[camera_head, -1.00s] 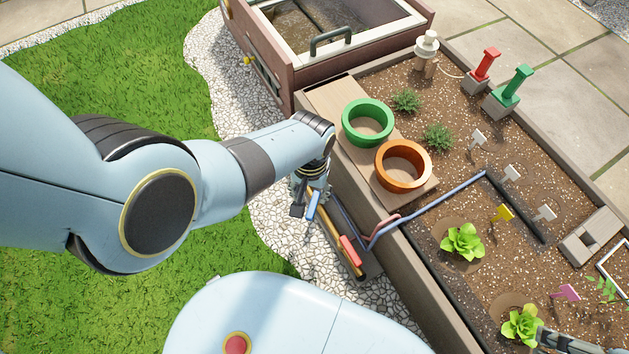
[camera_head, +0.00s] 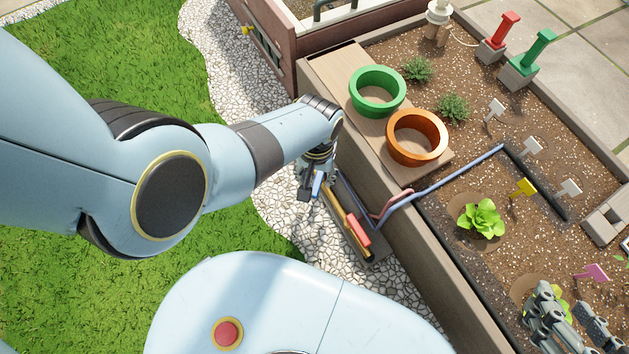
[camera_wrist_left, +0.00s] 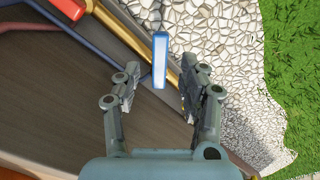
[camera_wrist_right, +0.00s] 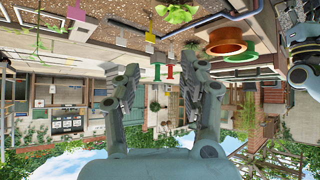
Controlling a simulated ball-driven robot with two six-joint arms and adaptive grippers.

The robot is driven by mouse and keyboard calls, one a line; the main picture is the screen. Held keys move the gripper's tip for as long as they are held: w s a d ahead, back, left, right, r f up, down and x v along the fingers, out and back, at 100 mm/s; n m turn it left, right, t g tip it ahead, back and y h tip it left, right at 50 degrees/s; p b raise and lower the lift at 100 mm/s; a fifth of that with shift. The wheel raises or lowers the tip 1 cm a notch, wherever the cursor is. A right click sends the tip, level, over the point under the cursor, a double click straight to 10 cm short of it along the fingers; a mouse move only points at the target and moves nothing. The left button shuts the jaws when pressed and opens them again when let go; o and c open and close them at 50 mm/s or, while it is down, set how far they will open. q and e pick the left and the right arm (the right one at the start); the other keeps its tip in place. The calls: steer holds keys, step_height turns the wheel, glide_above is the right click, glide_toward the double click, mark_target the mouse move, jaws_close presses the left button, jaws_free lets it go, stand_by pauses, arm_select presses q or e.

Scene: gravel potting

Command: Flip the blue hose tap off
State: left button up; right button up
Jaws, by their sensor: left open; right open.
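The blue hose tap lever (camera_wrist_left: 160,62) stands between the fingertips of my open left gripper (camera_wrist_left: 158,85) in the left wrist view, and neither finger visibly touches it. In the head view the blue lever (camera_head: 317,184) is partly covered by my left gripper (camera_head: 312,186), which hangs beside the planter's side wall. The blue hose (camera_head: 440,185) runs from the planter's edge over the soil. My right gripper (camera_head: 568,325) is open and empty over the planter at the lower right; it also shows in the right wrist view (camera_wrist_right: 165,80).
Green (camera_head: 358,85) and orange (camera_head: 398,150) pots stand on the planter's wooden ledge. Lettuce (camera_head: 482,219) and plant tags grow near my right gripper.

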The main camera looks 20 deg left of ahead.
mark_target(316, 186)
arm_select(q)
steer(key=shift+s+f+b, duration=0.1)
steer(key=shift+f+b, duration=0.4)
steer(key=shift+f, duration=0.5)
step_height(316, 186, down, 2)
steer(key=shift+f+b, duration=0.1)
steer(key=shift+b, duration=1.15)
arm_select(e)
steer(key=w+a+r+n+t+y, duration=0.1)
steer(key=w+a+r+t, duration=0.1)
steer(key=w+r+t, duration=0.5)
steer(key=shift+w+a+r+t+y, duration=0.35)
steer(key=shift+r+t, duration=0.55)
steer(key=shift+r, duration=1.35)
arm_select(q)
jaws_close()
